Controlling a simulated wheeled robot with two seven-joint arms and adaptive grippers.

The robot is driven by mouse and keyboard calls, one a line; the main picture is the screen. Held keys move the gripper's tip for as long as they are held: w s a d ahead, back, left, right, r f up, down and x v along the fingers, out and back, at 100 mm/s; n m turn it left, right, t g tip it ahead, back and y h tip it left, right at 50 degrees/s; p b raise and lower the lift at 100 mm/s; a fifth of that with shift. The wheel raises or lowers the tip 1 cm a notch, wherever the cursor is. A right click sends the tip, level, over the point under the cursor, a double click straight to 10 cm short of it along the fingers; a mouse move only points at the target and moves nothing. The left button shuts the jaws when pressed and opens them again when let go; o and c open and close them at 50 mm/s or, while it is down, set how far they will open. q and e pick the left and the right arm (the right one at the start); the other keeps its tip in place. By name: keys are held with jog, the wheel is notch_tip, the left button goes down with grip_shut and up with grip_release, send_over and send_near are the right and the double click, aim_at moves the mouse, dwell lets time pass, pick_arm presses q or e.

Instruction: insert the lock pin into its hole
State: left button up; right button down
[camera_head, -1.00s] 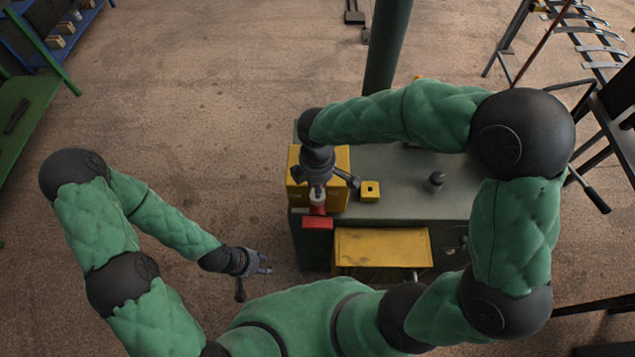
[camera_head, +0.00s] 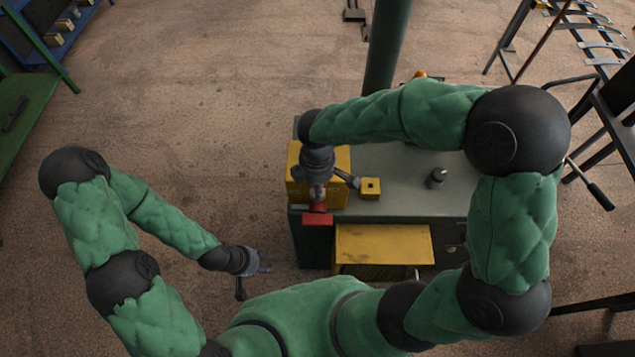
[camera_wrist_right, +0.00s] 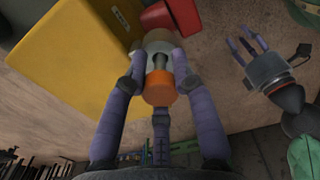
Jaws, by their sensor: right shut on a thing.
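In the right wrist view, my right gripper (camera_wrist_right: 158,72) is shut on the lock pin (camera_wrist_right: 160,89), which shows an orange end and a grey shaft between the fingers. A pale collar (camera_wrist_right: 158,42) lies just beyond the fingertips, beside a red block (camera_wrist_right: 175,14). In the head view, the right gripper (camera_head: 318,190) is right above the red block (camera_head: 318,219) at the front of the yellow box (camera_head: 301,190). The pin's far end and the hole are hidden, so I cannot tell how they meet. My left gripper (camera_head: 264,266) is open and empty, left of the bench.
The grey bench (camera_head: 403,204) carries a small yellow block (camera_head: 370,188) with a dark hole and a black knob (camera_head: 436,177). A yellow panel (camera_head: 383,245) sits at the bench front. A green post (camera_head: 388,45) rises behind.

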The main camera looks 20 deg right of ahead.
jog(key=shift+f, duration=0.3)
jog(key=c, duration=0.9)
grip_release()
jog(key=shift+c, duration=0.2)
jog(key=shift+r, duration=0.1)
notch_tip(320, 180, up, 12)
jog(key=shift+f, duration=0.1)
